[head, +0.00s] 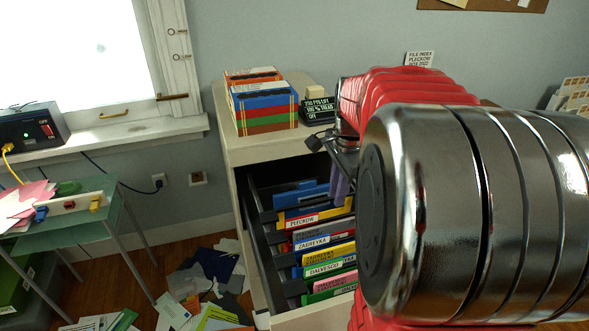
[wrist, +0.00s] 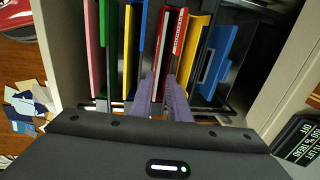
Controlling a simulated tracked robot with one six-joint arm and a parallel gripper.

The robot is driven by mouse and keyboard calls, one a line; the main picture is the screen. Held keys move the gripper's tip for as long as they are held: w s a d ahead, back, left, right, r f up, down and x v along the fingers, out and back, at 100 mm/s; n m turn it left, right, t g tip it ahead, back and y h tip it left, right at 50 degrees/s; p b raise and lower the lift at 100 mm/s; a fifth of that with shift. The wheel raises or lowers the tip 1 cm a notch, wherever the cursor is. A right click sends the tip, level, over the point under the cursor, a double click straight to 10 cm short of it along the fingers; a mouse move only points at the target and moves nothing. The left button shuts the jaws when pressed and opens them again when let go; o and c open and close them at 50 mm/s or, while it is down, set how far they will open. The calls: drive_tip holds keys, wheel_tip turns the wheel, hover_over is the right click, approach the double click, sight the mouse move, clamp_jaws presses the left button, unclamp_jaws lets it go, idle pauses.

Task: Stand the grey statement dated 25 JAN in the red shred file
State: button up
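A red file (wrist: 180,30) with a white label stands in the open drawer in the wrist view. In the head view a red file edge (head: 344,224) shows among the coloured files, but I cannot tell if it is the shred file.
The drawer (head: 262,245) holds several labelled files. Loose papers (head: 205,285) cover the floor. A green side table (head: 110,225) stands at left.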

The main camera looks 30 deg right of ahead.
sight(331, 224)
drive_tip(key=shift+f, duration=0.1)
idle(0.3)
drive_tip(key=f, duration=0.4)
drive_tip(key=w+f, duration=0.1)
drive_tip(key=f, duration=0.8)
drive_tip(key=shift+w+d+f, duration=0.25)
drive_tip(key=shift+w+f, duration=0.05)
drive_tip(key=shift+w, duration=0.05)
clamp_jaws()
drive_tip(key=shift+r, duration=1.1)
